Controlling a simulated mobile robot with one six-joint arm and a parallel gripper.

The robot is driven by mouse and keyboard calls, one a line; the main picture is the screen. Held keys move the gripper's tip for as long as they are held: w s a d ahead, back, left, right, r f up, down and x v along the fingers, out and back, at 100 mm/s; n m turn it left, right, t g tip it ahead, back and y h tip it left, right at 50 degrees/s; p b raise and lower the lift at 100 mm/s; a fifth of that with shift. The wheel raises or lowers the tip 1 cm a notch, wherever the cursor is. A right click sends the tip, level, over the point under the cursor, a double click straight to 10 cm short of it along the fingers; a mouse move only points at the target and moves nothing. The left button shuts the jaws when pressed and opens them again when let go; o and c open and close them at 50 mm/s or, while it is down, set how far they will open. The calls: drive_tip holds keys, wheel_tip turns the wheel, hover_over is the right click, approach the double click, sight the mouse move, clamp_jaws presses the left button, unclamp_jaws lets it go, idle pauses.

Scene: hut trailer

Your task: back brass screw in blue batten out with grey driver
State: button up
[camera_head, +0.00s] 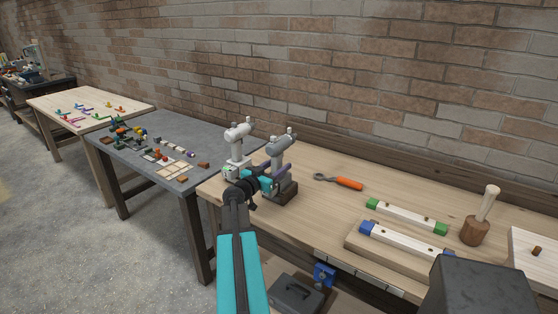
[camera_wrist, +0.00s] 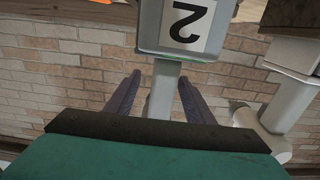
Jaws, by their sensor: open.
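The grey driver (camera_head: 279,148) stands upright in a dark brown block (camera_head: 285,192) on the wooden bench. My gripper (camera_head: 281,172) is at its post, with purple fingers open. In the wrist view the fingers (camera_wrist: 159,98) lie either side of a light grey shaft (camera_wrist: 164,88), below a pale body marked "2" (camera_wrist: 187,25); contact cannot be told. The blue batten (camera_head: 404,241), pale wood with blue ends, lies on a board toward the bench's front. Its screws are too small to tell apart.
A white driver (camera_head: 237,138) stands just left of the grey one. An orange-handled tool (camera_head: 348,183), a green-ended batten (camera_head: 406,217) and a mallet (camera_head: 480,215) lie or stand rightward. A grey table (camera_head: 190,136) with small parts is at left.

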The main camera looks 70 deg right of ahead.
drive_tip(key=shift+w+p+x, duration=0.15)
drive_tip(key=shift+p+x, duration=0.15)
drive_tip(key=shift+x, duration=0.6)
drive_tip(key=shift+w+p+x, duration=0.1)
drive_tip(key=shift+p+x, duration=0.2)
drive_tip(key=shift+x, duration=0.65)
drive_tip(key=shift+s+d+f, duration=0.1)
drive_tip(key=shift+s+d, duration=0.15)
drive_tip(key=shift+d, duration=0.45)
clamp_jaws()
